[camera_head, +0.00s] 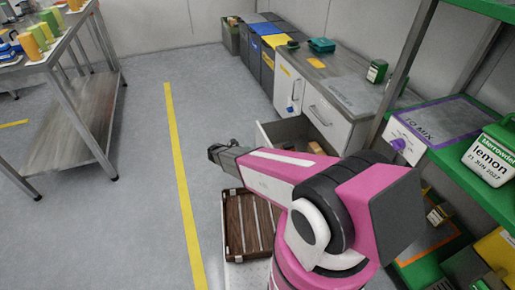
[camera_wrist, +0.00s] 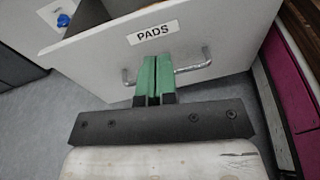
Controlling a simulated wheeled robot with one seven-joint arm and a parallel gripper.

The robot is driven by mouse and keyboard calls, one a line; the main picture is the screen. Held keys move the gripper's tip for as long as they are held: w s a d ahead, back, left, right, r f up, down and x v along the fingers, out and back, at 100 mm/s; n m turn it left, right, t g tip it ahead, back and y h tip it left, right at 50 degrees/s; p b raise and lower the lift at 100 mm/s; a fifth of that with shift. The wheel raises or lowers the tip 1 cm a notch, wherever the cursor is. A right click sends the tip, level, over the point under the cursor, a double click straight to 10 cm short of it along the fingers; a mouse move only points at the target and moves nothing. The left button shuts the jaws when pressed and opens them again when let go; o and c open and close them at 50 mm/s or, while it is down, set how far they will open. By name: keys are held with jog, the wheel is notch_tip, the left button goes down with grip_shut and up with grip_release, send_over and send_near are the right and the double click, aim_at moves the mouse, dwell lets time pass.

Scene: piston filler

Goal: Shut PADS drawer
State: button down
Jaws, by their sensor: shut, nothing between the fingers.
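The PADS drawer (camera_wrist: 215,32) is pulled out, with its white front and black-lettered label facing my gripper in the wrist view. A metal bar handle (camera_wrist: 193,68) runs across its front. My gripper (camera_wrist: 155,62) is shut, its green fingertips together in front of the handle's middle, below the label. I cannot tell whether they touch the drawer. In the head view the open drawer (camera_head: 268,137) sticks out from the white cabinet with brown items (camera_head: 315,147) inside. My gripper (camera_head: 213,152) shows there to its left, and my arm hides part of the drawer.
A grey counter (camera_head: 335,82) tops the cabinet. A brown slatted crate (camera_head: 233,225) is below my arm. A green shelf rack (camera_head: 425,150) with a lemon container (camera_head: 490,155) stands at right, a metal table (camera_head: 50,60) at left. The floor around the yellow line (camera_head: 178,160) is clear.

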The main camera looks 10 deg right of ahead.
aim_at(268, 145)
jog(key=w+d, duration=0.1)
jog(key=d, duration=0.2)
jog(key=w+d+f+n+t, duration=0.1)
jog(key=d, duration=0.2)
jog(key=w+d+n+h, duration=0.1)
jog(key=d, duration=0.3)
jog(key=shift+w+f+t, duration=0.35)
jog(key=shift+f+t, duration=0.05)
jog(key=shift+d, duration=0.1)
jog(key=x, duration=2.8)
jog(key=shift+r, duration=0.25)
jog(key=shift+s, duration=0.1)
